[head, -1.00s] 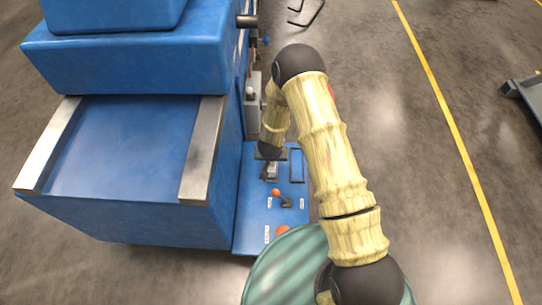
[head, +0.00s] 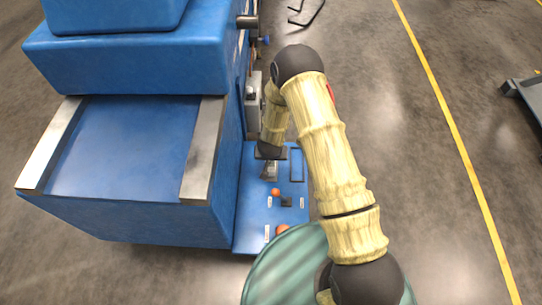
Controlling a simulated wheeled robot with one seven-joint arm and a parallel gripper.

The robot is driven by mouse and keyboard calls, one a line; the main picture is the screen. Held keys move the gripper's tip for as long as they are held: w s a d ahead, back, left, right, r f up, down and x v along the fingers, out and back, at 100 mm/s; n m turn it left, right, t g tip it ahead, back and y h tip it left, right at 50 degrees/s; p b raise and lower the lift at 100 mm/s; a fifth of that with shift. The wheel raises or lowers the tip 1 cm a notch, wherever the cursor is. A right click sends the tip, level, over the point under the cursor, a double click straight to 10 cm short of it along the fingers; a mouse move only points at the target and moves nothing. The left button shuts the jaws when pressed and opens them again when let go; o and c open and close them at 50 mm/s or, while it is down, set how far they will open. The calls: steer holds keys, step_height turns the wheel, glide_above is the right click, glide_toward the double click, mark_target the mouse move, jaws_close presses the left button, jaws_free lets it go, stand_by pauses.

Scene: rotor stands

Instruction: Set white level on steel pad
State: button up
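My gripper (head: 268,175) points down over the blue panel (head: 253,228) beside the blue machine. A small pale grey piece (head: 272,168) shows at its fingers; I cannot tell whether it is held, or whether it is the white level. The fingers are too small and too covered by the wrist to read as open or shut. No thing is clearly recognisable as the white level. Steel strips run along the machine's left (head: 48,148) and right (head: 203,150) edges; I cannot tell whether either is the steel pad.
The panel carries an orange knob (head: 276,192), a dark block (head: 287,201), small white labels and a dark rectangular outline (head: 297,165). Another orange knob (head: 282,230) is near its front. The blue machine (head: 130,150) stands left. Open floor lies right, with a yellow line (head: 450,130).

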steer(key=shift+f, duration=0.4)
stand_by(0.7)
steer(key=o, duration=1.2)
steer(key=shift+r+p, duration=5.8)
steer(key=shift+r, duration=0.7)
